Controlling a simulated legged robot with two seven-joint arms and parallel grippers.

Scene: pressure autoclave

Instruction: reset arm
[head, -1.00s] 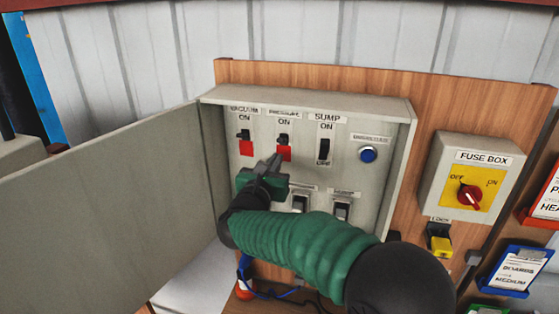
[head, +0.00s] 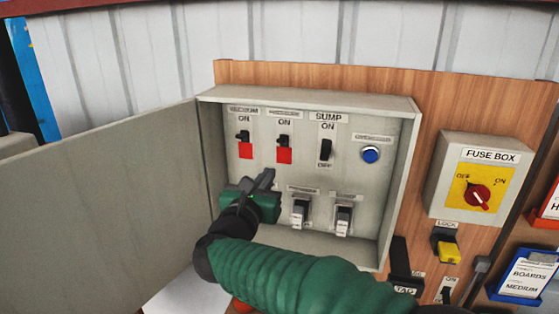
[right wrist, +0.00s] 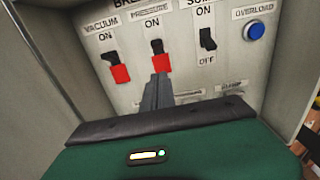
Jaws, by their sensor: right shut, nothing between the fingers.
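My right gripper (head: 267,179) is shut and empty, in front of the open breaker box (head: 409,150) at its lower left. In the right wrist view the shut fingers (right wrist: 158,92) point up at the panel below the pressure switch. The vacuum switch (head: 243,136) and the pressure switch (head: 284,141) each have a red part showing below the lever. The sump switch (head: 325,150) is black, between ON and OFF labels. The blue overload button (head: 370,154) is at the right. The gripper looks apart from the switches. My left gripper is not in view.
The box's door (head: 100,205) stands open to the left. Two lower switches (head: 300,213) and (head: 343,220) are right of my gripper. A fuse box (head: 480,180) with a red knob and a yellow-black lock (head: 447,246) are at the right.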

